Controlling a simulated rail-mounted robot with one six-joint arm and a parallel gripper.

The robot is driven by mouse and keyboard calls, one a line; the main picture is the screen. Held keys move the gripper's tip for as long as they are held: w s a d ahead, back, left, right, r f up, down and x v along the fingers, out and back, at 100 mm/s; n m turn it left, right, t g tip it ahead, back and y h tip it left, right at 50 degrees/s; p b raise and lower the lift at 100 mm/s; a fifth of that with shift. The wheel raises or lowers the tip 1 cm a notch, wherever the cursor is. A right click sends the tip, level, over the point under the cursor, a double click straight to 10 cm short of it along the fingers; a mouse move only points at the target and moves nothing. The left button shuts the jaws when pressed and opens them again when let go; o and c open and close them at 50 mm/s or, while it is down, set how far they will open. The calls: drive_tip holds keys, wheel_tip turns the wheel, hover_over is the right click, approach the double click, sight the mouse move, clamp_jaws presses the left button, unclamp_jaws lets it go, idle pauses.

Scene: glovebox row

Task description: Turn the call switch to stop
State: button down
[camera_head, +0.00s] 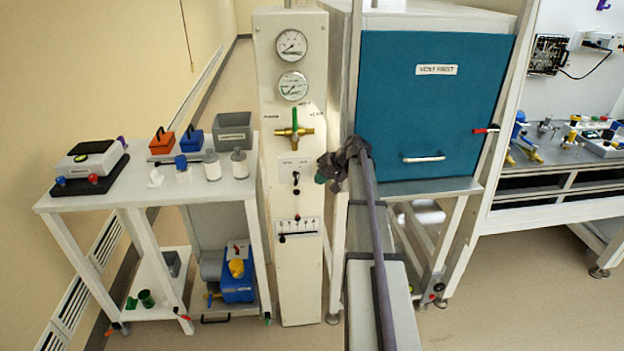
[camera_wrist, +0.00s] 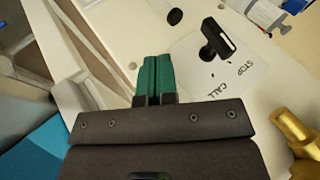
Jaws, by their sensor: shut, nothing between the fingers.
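The call switch (camera_wrist: 216,40) is a black handle with a pale strip on its face, standing out from a white plate (camera_wrist: 245,82) marked STOP and CALL. I cannot tell which word it points to. In the head view the switch (camera_head: 296,178) is small and dark on the front of the white column. My gripper (camera_wrist: 154,77) has green fingers that are shut and empty. In the wrist view they are left of the switch and apart from it. In the head view my gripper (camera_head: 321,178) is just right of the column's switch plate.
The white column (camera_head: 302,265) also carries two gauges (camera_head: 292,64), a brass valve (camera_head: 294,131) with a green handle, and a lower slider plate (camera_head: 298,229). The teal-fronted cabinet (camera_head: 435,110) stands close on the right. A cluttered white table (camera_head: 95,199) stands left.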

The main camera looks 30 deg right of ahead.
sight(299, 174)
drive_tip(key=s+d+r+p, duration=0.3)
drive_tip(key=s+d+r, duration=0.1)
drive_tip(key=s+d, duration=0.15)
drive_tip(key=s+a+f+m+t+y+b, duration=0.1)
drive_tip(key=s+a+f+m+t+b, duration=0.15)
drive_tip(key=m+t+b, duration=0.6)
drive_tip(key=s+a+f+m+t+b, duration=0.1)
drive_tip(key=s+f+m+t+b, duration=0.2)
drive_tip(key=b, duration=1.1)
drive_tip(key=shift+t, duration=0.35)
drive_tip(key=a+p+x, duration=0.1)
drive_tip(key=x, duration=0.3)
drive_tip(key=a+p+x, duration=0.1)
drive_tip(key=x, duration=0.4)
drive_tip(key=a+p+x, duration=0.1)
drive_tip(key=x, duration=0.3)
drive_tip(key=shift+s, duration=0.2)
